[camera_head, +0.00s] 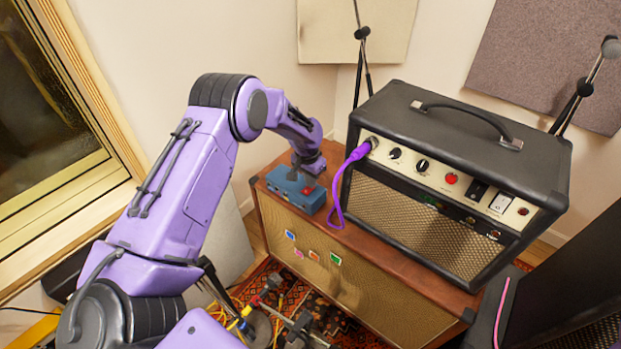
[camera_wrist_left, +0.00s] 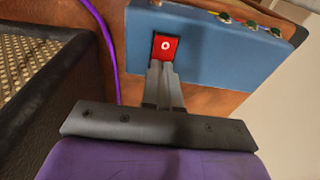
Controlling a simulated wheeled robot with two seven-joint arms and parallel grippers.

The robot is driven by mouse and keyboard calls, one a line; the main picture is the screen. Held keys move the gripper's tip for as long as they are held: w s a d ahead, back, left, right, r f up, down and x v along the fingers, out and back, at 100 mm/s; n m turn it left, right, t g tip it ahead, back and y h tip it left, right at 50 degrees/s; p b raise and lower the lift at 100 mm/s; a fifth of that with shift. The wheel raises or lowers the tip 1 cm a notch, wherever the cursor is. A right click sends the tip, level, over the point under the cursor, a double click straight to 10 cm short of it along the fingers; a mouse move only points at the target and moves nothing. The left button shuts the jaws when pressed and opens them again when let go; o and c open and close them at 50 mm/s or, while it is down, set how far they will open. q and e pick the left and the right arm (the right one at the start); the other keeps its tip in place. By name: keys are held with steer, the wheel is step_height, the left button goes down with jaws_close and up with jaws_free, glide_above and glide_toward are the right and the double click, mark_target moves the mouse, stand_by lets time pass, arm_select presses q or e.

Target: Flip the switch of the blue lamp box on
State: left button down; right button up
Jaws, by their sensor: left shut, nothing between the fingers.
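The blue lamp box (camera_head: 283,188) sits on the left end of the wooden speaker cabinet, beside the black amplifier. In the left wrist view the box (camera_wrist_left: 215,47) fills the upper middle, and its red switch (camera_wrist_left: 165,46) shows a white O mark. My left gripper (camera_head: 304,176) is over the box in the head view. Its fingers are shut and empty, and in the left wrist view the fingertips (camera_wrist_left: 160,66) are at the lower edge of the switch. I cannot tell whether they touch it. My right gripper is not in view.
The black amplifier (camera_head: 455,150) stands close to the right of the box. A purple cable (camera_head: 334,205) loops from its front onto the wooden cabinet (camera_head: 345,268). Microphone stands (camera_head: 361,50) rise behind. A window frame (camera_head: 90,85) is at the left.

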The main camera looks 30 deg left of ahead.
arm_select(q)
steer(key=shift+f, duration=0.25)
steer(key=shift+r, duration=0.1)
stand_by(0.3)
steer(key=shift+s+p, duration=0.4)
steer(key=shift+p, duration=0.05)
steer(key=shift+s+a+r+p, duration=0.1)
steer(key=shift+s+p, duration=0.2)
steer(key=shift+s, duration=0.1)
steer(key=shift+w, duration=0.1)
